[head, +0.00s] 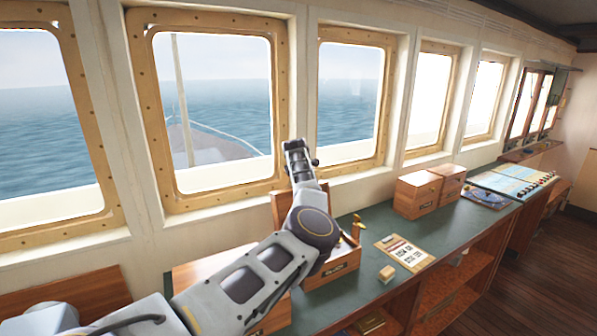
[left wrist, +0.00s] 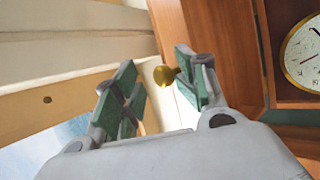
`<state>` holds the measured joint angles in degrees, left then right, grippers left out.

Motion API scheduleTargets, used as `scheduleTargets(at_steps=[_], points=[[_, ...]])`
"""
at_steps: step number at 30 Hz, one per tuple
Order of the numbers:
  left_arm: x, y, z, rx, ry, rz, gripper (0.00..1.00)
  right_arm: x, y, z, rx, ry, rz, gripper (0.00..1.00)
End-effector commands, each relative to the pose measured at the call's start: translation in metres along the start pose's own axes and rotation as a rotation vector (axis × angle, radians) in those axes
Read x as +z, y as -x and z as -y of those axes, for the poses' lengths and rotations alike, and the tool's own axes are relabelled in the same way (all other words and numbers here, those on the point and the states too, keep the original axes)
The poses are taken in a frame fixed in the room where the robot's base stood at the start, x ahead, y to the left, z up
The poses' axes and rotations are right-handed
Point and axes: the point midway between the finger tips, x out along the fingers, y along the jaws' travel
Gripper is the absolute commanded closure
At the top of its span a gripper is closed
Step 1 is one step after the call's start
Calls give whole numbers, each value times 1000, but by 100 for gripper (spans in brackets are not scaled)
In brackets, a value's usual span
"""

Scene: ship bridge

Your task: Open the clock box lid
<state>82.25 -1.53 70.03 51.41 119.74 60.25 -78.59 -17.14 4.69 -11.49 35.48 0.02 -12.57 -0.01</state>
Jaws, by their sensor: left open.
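The clock box (head: 338,268) is a wooden box with a dark label on its front, on the green counter, partly hidden by my left arm. Its wooden lid (head: 279,207) stands raised at the back of the box; it also shows in the left wrist view (left wrist: 205,28). A round clock with a white face and brass rim (left wrist: 306,55) shows inside the box. A brass knob (left wrist: 163,75) on the lid lies between the fingers of my left gripper (left wrist: 157,70), closer to the right finger. The gripper is open; whether a finger touches the knob is unclear. My right gripper is out of view.
The green counter (head: 372,283) runs under the windows. To the right are a small brass object (head: 357,226), a printed card (head: 405,252), a small wooden block (head: 386,273) and two closed wooden boxes (head: 417,194). Window frames stand close behind the raised lid.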

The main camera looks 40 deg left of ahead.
Motion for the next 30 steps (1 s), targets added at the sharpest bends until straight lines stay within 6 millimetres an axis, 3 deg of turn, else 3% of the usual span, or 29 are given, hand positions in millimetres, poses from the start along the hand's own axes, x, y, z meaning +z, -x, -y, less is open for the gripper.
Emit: scheduleTargets(at_steps=[11, 30], points=[[1, 22, 1, 0, 0, 1, 56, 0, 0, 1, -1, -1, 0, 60], [2, 83, -1, 4, -1, 2, 56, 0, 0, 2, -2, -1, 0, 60]])
